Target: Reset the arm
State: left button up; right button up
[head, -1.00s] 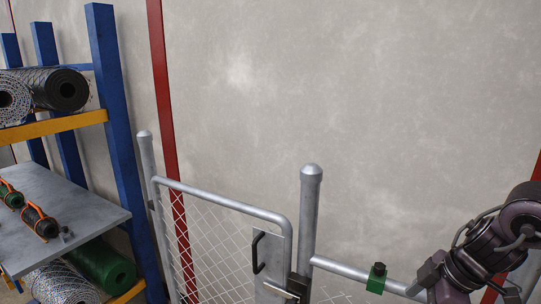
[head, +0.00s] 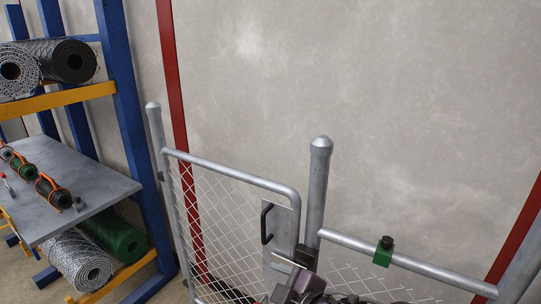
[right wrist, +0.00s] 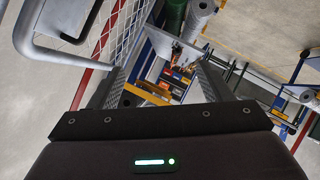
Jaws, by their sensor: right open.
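My right arm shows at the bottom edge of the head view, a dark purple-grey part just below the gate latch. In the right wrist view my right gripper (right wrist: 160,82) is open, its two grey fingers wide apart with nothing between them. My left gripper is in neither view. The chain-link gate (head: 228,177) has a grey tube frame, a lock plate and a black pull handle (head: 265,223). It stands beside a round-capped grey post (head: 318,190) and looks closed or nearly so. I cannot tell whether my arm touches the gate.
A blue rack (head: 122,100) at the left holds mesh rolls (head: 72,61) and a grey shelf (head: 95,190) with small tied rolls. A fence rail (head: 440,272) with a green clamp (head: 384,252) runs right of the post. A concrete wall stands behind.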

jog(key=s+d+f+m+g+h, duration=0.35)
jog(key=s+d+f+m, duration=0.4)
jog(key=d, duration=0.25)
jog(key=s+d+f+m+g+h, duration=0.35)
jog(key=s+d+f+m, duration=0.35)
jog(key=d, duration=0.3)
notch_tip(320, 180, down, 34)
jog(key=s+n+b, duration=0.2)
jog(key=b, duration=0.3)
jog(key=s+d+f+g+h+b, duration=0.1)
jog(key=s+d+f+b, duration=0.2)
jog(key=s+f, duration=1.7)
notch_tip(320, 180, down, 3)
jog(key=shift+r+g+b, duration=0.1)
jog(key=shift+g+b, duration=0.2)
jog(key=shift+b, duration=0.15)
